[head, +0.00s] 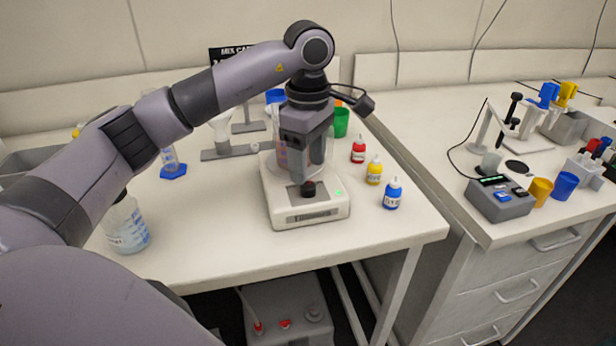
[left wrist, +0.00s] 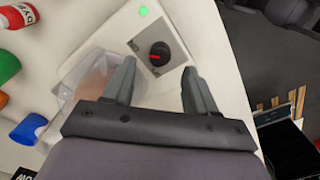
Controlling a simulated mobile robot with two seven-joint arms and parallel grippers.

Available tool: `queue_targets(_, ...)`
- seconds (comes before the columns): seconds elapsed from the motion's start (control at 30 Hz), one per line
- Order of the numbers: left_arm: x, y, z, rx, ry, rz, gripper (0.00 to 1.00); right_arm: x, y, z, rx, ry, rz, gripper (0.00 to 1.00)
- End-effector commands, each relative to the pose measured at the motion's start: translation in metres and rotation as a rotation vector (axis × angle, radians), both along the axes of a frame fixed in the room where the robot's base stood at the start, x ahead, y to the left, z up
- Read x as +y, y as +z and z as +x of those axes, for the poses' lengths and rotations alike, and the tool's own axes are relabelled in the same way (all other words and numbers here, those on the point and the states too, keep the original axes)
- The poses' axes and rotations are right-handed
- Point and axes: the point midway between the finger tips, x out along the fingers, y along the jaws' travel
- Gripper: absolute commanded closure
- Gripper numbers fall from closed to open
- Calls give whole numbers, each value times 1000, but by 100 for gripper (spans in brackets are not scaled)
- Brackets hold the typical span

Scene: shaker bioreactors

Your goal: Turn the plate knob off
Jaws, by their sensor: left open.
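The plate device (head: 300,213) is a white box on the bench, with a black knob (head: 308,188) on its front top and a lit green light (head: 339,193). In the left wrist view the knob (left wrist: 160,53) is round and black with a red mark, on a grey square. My left gripper (head: 304,172) points down over the plate. Its two fingers (left wrist: 158,70) are open and apart, with the knob beyond and between their tips; nothing is held. I cannot tell whether they touch the knob. A clear beaker (left wrist: 80,78) stands on the plate, partly hidden behind the gripper. My right gripper does not show.
Red (head: 358,150), yellow (head: 374,170) and blue (head: 392,193) dye bottles stand right of the plate. A glass bottle (head: 126,228) stands at left. A green cup (head: 341,122) is behind. The bench front is clear. A second bench (head: 440,118) with equipment is at right.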

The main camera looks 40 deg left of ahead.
Motion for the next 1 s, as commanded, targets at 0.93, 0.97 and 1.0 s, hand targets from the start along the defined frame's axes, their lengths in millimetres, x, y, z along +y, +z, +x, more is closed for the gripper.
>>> queue_targets(0.93, -1, -44, 0, 0, 2, -4, 99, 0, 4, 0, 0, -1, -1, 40)
queue_targets(0.97, -1, -44, 0, 0, 3, -4, 99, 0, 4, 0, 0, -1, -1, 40)
queue_targets(1.0, -1, -43, 0, 0, 6, -4, 99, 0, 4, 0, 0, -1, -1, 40)
